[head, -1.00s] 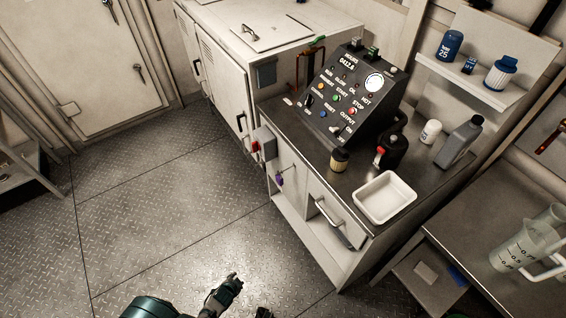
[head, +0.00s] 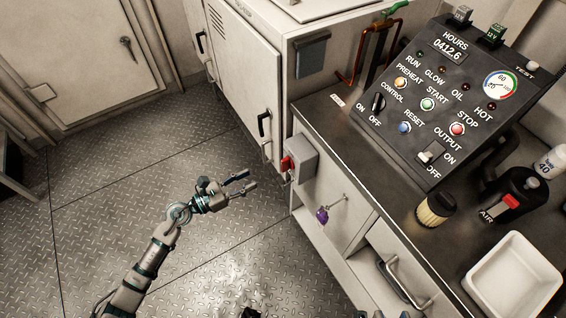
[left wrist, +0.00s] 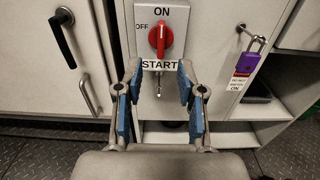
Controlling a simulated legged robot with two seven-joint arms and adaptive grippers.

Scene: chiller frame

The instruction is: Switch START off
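The START switch is a red rotary handle (left wrist: 159,38) on a grey box (head: 303,160) fixed to the cabinet side. In the left wrist view its handle stands upright, in line with the ON mark above; OFF is marked at the left and START is written below. The red handle also shows in the head view (head: 286,163). My left gripper (head: 247,181) is open and empty, to the left of the box and apart from it. In the left wrist view its two blue-padded fingers (left wrist: 159,80) are spread just below the START label.
A purple padlock (head: 322,215) with a tag hangs right of the box. Black door handles (head: 265,130) are to its left. A control panel (head: 440,95) with its own START button stands on the bench above. The floor (head: 120,195) around my left arm is clear.

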